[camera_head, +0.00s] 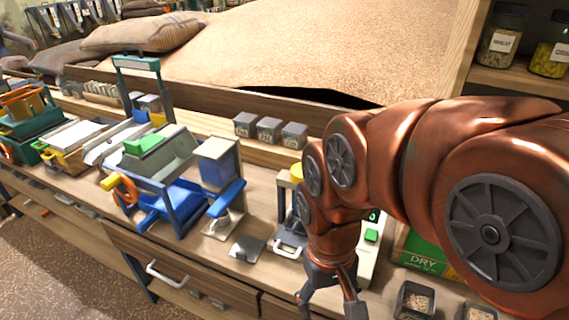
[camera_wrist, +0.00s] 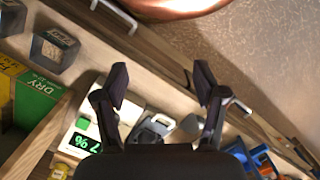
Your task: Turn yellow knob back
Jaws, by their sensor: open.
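The meter (camera_head: 368,258) is mostly behind my arm in the head view. My gripper (camera_head: 330,298) is open and empty, pointing down at the bench's front edge.
A blue-handled press (camera_head: 222,180) and a blue-framed machine with an orange wheel (camera_head: 125,188) stand left of my gripper. Small grey boxes (camera_head: 268,130) line the back ledge. A green DRY box (camera_head: 420,253) and open sample containers (camera_head: 414,299) are to the right. Drawer handles (camera_head: 165,277) protrude in front.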

